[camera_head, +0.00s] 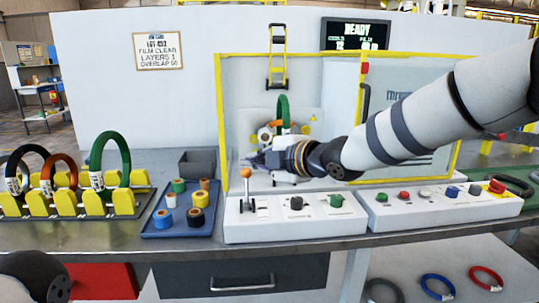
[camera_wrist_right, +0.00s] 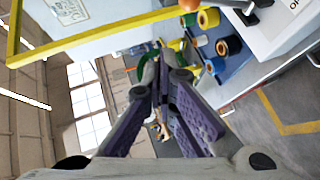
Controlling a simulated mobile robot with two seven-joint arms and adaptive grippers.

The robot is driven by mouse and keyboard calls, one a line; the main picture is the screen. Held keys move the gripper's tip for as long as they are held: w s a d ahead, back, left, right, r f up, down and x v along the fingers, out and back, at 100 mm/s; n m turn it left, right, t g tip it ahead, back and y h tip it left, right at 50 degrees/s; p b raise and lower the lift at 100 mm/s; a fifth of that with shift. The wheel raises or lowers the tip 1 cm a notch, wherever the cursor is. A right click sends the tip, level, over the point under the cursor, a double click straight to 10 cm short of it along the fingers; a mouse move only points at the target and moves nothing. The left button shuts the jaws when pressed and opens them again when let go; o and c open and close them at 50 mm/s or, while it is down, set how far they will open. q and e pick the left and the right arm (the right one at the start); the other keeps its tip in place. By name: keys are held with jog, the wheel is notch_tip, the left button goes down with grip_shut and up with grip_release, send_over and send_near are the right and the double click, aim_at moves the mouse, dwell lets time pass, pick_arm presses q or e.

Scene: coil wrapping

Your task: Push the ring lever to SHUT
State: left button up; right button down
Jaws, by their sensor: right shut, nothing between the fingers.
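A lever with an orange knob (camera_head: 246,173) stands near upright at the left end of the white control box (camera_head: 295,228). Its labels are too small to read in the head view. The orange knob also shows at the top edge of the right wrist view (camera_wrist_right: 263,3). My right gripper (camera_head: 252,160) is shut and empty, just above and beside the knob in the head view. Whether it touches the lever I cannot tell. Its closed fingers (camera_wrist_right: 161,80) fill the middle of the wrist view. A green coil (camera_head: 283,110) stands behind it in the machine, partly hidden. My left gripper is not in view.
A yellow frame (camera_head: 222,120) surrounds the machine bay close to the right gripper. A blue tray (camera_head: 150,232) with several tape rolls lies left of the control box. A rack (camera_head: 95,210) holds coils farther left. A second button box (camera_head: 440,207) stands right.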

jog(key=v, duration=0.4)
jog(key=shift+d+r+p, duration=0.3)
jog(key=shift+d, duration=0.05)
